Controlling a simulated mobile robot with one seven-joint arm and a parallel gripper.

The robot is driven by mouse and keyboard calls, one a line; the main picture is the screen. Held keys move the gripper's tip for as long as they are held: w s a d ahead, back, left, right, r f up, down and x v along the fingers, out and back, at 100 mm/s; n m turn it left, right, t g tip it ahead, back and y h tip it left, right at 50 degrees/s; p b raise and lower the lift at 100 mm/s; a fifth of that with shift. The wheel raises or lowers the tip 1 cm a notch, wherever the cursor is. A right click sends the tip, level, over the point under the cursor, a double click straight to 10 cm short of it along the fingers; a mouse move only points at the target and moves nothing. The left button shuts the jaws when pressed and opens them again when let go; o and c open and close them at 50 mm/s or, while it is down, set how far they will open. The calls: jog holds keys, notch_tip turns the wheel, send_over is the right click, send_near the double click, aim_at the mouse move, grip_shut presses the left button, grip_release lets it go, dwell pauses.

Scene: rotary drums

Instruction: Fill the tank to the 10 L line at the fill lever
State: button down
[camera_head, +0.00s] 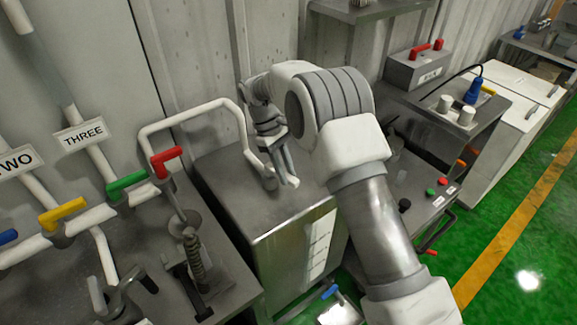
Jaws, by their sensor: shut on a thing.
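The tank (243,199) is a grey metal box in the middle of the view. A pale marked strip (319,245) runs down its front face; its markings and any water level are too small to read. A white pipe (190,110) loops over and comes down to a fitting (268,178) on the tank's top. My gripper (287,175) is at this fitting, pointing down, and is shut on what appears to be the fill lever there. The lever is mostly hidden by the fingers, so its angle is unclear.
At the left, pipes carry yellow (62,214), green (127,184) and red (166,160) handles, with signs TWO and THREE. A bench with a spring device (194,255) stands at the lower left. Benches with buttons and a blue plug (473,90) stand right. Green floor is open at far right.

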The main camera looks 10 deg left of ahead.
jog(key=shift+s+a+m+g+y, duration=0.2)
jog(key=shift+s+a+m, duration=0.1)
jog(key=shift+m, duration=0.4)
jog(key=shift+s+a+m+g+y, duration=0.15)
jog(key=shift+s+m+g+y, duration=0.1)
jog(key=shift+m, duration=0.45)
jog(key=c, duration=0.7)
grip_release()
jog(key=shift+s, duration=0.1)
jog(key=p+v, duration=0.1)
jog(key=v, duration=1.2)
notch_tip(320, 180, up, 4)
jog(key=p, duration=0.7)
send_over(271, 166)
jog(key=a, duration=0.1)
jog(key=shift+w+a, duration=0.1)
jog(key=shift+w, duration=0.35)
